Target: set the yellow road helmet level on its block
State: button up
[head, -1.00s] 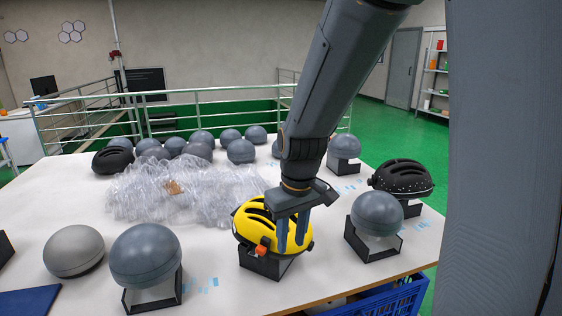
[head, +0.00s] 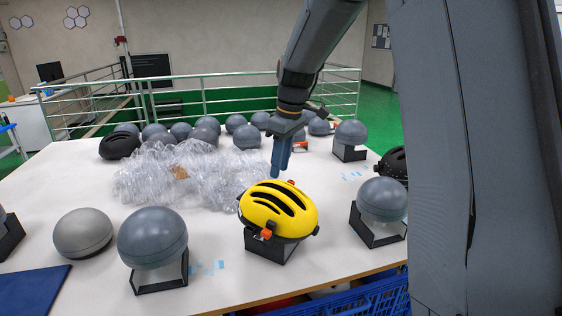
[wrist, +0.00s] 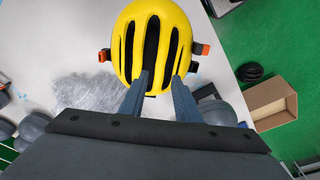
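The yellow road helmet (head: 279,207) with dark vents rests on a black block (head: 268,247) near the front of the white table. The block is mostly hidden under the helmet in the wrist view.
Grey headforms on black blocks stand to the left (head: 152,238) and right (head: 382,200) of the helmet. Clear plastic wrap (head: 185,172) lies behind it. More grey balls and a black helmet (head: 119,145) are at the back. A blue crate (head: 365,300) is below the front edge.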

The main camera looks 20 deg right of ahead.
jog(key=b, duration=0.3)
send_over(270, 190)
jog(key=s+d, duration=0.2)
notch_tip(270, 190, down, 4)
jog(key=shift+w+f, duration=0.1)
jog(key=shift+w+a+f+b, duration=0.15)
jog(key=shift+f+b, duration=0.1)
jog(key=shift+f, duration=0.7)
jog(key=shift+w+a+f+b, duration=0.1)
jog(key=shift+f+b, duration=0.15)
jog(key=shift+f, duration=0.65)
jog(key=c, duration=0.6)
jog(key=shift+r+p, duration=0.45)
jog(key=shift+w+a+g+h+p, duration=0.25)
jog(key=shift+a+h+p, duration=0.2)
jog(key=shift+p, duration=0.3)
jog(key=shift+w+a+g+h+p, duration=0.25)
jog(key=shift+a+h+p, duration=0.2)
jog(key=shift+p, duration=0.3)
jog(key=shift+w+d+f, duration=0.1)
jog(key=shift+w+f, duration=0.05)
jog(key=shift+w, duration=0.05)
